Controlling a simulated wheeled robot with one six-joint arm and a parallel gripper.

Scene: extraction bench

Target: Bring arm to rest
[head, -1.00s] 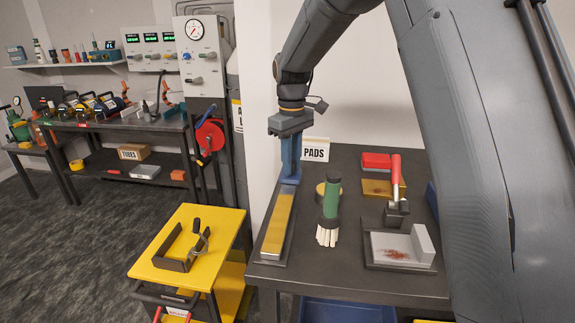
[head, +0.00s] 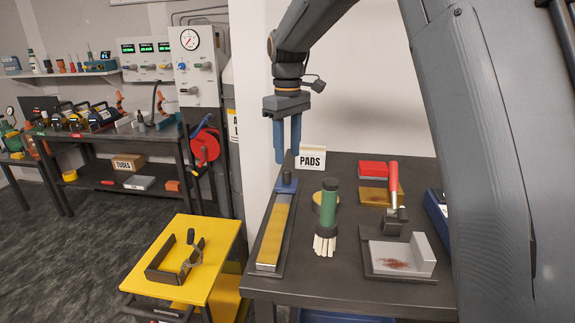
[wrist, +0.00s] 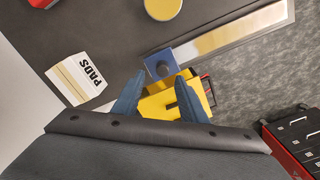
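My gripper (head: 287,139) hangs with its two blue fingers pointing down above the far left part of the dark bench (head: 345,302). The fingers are apart with nothing between them. In the wrist view my gripper (wrist: 160,97) also shows its fingers spread and empty. Below the fingertips is a blue block with a round dark knob (head: 286,183), at the far end of a long gold strip in a dark tray (head: 272,236). The blue block (wrist: 162,66) also shows just beyond the fingertips in the wrist view. The gripper is clear of it.
A green-handled brush (head: 327,215), a red-handled tool (head: 394,195) and a stained grey block (head: 398,258) occupy the bench. A yellow cart (head: 218,235) stands left. The space above the bench is open.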

